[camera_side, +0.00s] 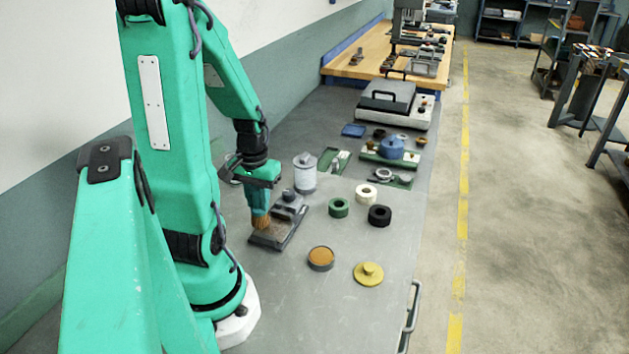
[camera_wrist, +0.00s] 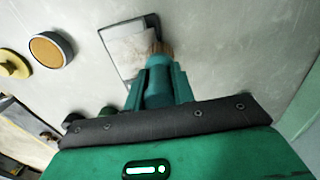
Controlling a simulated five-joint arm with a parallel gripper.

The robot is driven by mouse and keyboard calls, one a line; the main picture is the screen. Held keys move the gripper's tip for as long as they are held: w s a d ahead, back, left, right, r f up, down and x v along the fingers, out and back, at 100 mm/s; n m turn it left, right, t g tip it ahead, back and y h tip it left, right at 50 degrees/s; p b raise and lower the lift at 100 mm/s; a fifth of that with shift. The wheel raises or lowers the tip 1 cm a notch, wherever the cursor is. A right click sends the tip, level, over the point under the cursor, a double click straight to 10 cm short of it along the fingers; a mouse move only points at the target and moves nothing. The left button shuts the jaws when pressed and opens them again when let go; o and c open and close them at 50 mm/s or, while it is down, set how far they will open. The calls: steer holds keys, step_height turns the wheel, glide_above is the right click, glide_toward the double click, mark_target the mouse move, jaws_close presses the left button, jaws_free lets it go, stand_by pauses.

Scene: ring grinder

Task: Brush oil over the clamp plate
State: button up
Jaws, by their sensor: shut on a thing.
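My gripper (camera_side: 258,190) is shut on a brush (camera_side: 260,222) with tan bristles, held pointing down. The clamp plate (camera_side: 268,240) is a flat dark-edged block on the bench, with a clamp body at its far end. The bristles are at the plate's left part and seem to touch it. In the wrist view the brush (camera_wrist: 157,47) overlaps the right part of the pale plate (camera_wrist: 122,42), and the gripper fingers (camera_wrist: 163,78) hide part of it. An open round tin of amber oil (camera_side: 321,256) stands to the right; it also shows in the wrist view (camera_wrist: 48,50).
A yellow knobbed lid (camera_side: 368,275) lies right of the tin. A grey-white canister (camera_side: 305,175) stands close behind the clamp. The bench front is clear.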

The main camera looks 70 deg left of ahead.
steer(key=shift+w+d, duration=2.75)
steer(key=shift+s+a, duration=2.7)
steer(key=shift+a+r, duration=0.1)
steer(key=shift+r, duration=3.85)
steer(key=w+d+r+m, duration=0.1)
steer(key=w+d+m, duration=0.15)
steer(key=w, duration=0.45)
steer(key=w+d+r+m, duration=0.2)
steer(key=w+d, duration=0.1)
steer(key=w, duration=0.4)
steer(key=w+d+r+m, duration=0.1)
steer(key=w+d+m, duration=0.1)
steer(key=w+d, duration=0.3)
steer(key=w+d+m, duration=0.2)
steer(key=w+d, duration=0.3)
steer(key=d, duration=0.5)
steer(key=shift+w+r, duration=0.35)
